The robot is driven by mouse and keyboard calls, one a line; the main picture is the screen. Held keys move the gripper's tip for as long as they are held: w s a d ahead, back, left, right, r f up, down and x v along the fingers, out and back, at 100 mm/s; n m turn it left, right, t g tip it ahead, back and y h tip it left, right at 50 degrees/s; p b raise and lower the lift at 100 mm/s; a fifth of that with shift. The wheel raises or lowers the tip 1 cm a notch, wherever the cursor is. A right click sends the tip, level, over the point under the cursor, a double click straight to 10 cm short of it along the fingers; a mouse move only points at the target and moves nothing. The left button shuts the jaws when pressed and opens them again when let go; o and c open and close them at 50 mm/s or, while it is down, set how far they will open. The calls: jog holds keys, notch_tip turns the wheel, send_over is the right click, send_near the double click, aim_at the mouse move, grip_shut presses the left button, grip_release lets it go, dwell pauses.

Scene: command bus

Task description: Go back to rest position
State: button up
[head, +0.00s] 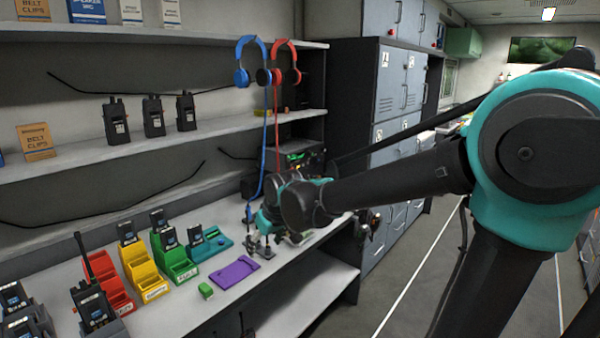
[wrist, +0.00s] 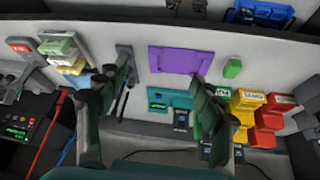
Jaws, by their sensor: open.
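My gripper (head: 262,232) is at the far end of my outstretched arm, above the right part of the lower counter (head: 190,307) in the head view. In the wrist view my gripper (wrist: 164,65) shows its two dark fingers spread wide apart, with nothing held between them. It points down at the counter. The purple mat (wrist: 172,61) and the teal tray (wrist: 157,100) show between and beyond the fingers. Whether any finger touches the counter is hard to tell.
Red (head: 110,292), yellow (head: 148,281) and green bins (head: 178,266) stand on the counter, with a green block (head: 206,290) nearby. Blue (head: 241,76) and red headphones (head: 289,75) hang from the shelf, their cords dropping close behind my gripper. Grey lockers (head: 392,85) stand beyond; the aisle floor (head: 405,285) looks clear.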

jog(key=s+d+f+m+h, duration=0.1)
jog(key=s+d+f, duration=0.3)
jog(key=d, duration=0.5)
jog(key=s+d+f+m+h, duration=0.1)
jog(key=s+d+f+m, duration=0.3)
jog(key=d, duration=0.6)
jog(key=s+d+f+m+h, duration=0.1)
jog(key=s+d+f, duration=0.4)
jog(key=d, duration=0.5)
jog(key=shift+s+f+m, duration=0.2)
jog(key=shift+s+m, duration=0.55)
jog(key=shift+m, duration=0.15)
